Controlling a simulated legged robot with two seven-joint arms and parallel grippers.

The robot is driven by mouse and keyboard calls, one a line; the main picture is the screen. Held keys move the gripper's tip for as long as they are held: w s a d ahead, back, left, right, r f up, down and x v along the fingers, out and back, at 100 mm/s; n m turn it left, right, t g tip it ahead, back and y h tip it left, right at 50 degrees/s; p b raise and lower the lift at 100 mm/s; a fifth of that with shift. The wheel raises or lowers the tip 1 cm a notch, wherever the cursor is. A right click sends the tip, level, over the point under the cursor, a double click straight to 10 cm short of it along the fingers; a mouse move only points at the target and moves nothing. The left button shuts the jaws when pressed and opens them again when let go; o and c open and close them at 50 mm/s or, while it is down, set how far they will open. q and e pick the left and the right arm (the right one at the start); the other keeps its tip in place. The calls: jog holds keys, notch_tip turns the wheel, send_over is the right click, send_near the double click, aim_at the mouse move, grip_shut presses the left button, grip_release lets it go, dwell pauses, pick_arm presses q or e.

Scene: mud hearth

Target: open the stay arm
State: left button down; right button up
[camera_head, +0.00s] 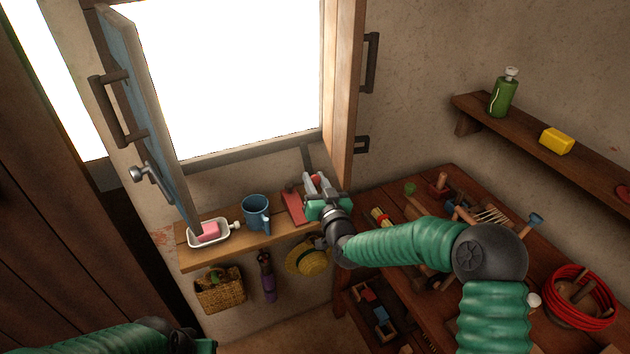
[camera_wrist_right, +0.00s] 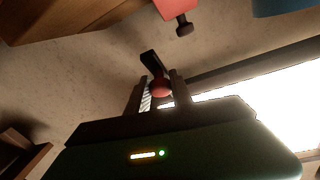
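The stay arm (camera_head: 306,156) is a dark bar at the lower right of the bright window opening, just beyond my right gripper (camera_head: 318,181). In the right wrist view the dark bar (camera_wrist_right: 150,62) ends in a red knob (camera_wrist_right: 160,88). The knob shows between the two fingers of the right gripper (camera_wrist_right: 158,82); the fingers are parted, and I cannot tell whether they touch it. The window sash (camera_head: 150,110) stands swung open on the left, with dark handles. Of my left arm only a green and dark part shows at the bottom left; its fingers are hidden.
A wooden sill shelf (camera_head: 228,250) below the window holds a white dish (camera_head: 221,240) with pink soap, a blue mug (camera_head: 255,212) and a red object (camera_head: 294,206) close to my right gripper. A cluttered workbench (camera_head: 520,275) is at right. A basket and hat hang below the shelf.

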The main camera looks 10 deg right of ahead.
grip_shut()
dwell(1.0)
